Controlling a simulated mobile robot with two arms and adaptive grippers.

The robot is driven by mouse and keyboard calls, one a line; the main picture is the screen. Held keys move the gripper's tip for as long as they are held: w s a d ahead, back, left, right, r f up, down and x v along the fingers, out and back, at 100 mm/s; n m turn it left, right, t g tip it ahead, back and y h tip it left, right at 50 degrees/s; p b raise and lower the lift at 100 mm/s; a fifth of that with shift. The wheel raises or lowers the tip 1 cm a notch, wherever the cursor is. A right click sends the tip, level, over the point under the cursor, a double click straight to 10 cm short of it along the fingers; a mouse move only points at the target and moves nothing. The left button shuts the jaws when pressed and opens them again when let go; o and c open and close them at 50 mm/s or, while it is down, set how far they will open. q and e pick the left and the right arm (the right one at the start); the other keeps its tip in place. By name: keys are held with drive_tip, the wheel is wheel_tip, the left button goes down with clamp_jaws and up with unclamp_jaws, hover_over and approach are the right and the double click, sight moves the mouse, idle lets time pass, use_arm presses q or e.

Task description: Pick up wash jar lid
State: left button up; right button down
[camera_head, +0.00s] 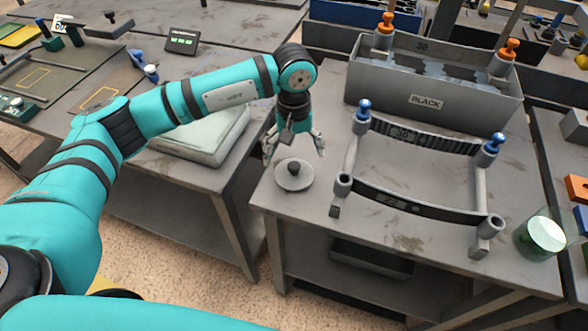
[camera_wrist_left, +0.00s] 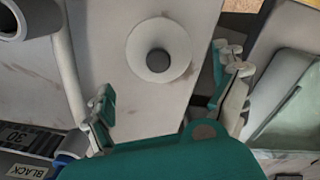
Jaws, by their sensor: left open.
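The wash jar lid (camera_head: 294,178) is a pale round disc with a dark knob on top. It lies flat near the left front corner of the grey table (camera_head: 285,222). My left gripper (camera_head: 294,152) is open above the lid and points down, with nothing between its fingers. In the left wrist view the lid (camera_wrist_left: 159,50) shows whole, with its dark knob at the centre. There it lies beyond the fingertips of the gripper (camera_wrist_left: 165,88), apart from them. A green glass jar (camera_head: 546,236) stands at the table's right front corner. My right gripper is not in view.
A grey rack (camera_head: 418,170) with blue knobs stands right of the lid. Behind it is a grey tank (camera_head: 440,88) labelled BLACK with orange knobs. A pale tray (camera_head: 205,135) lies on the left table. A narrow gap separates the tables.

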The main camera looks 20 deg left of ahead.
sight(294, 164)
use_arm(q)
wheel_tip(294, 164, down, 5)
drive_tip(key=shift+s+f+p, duration=0.15)
drive_tip(key=shift+f+p, duration=0.05)
drive_tip(key=shift+p, duration=0.85)
drive_tip(key=shift+f, duration=0.25)
drive_tip(key=shift+r, duration=0.1)
drive_tip(key=c, duration=1)
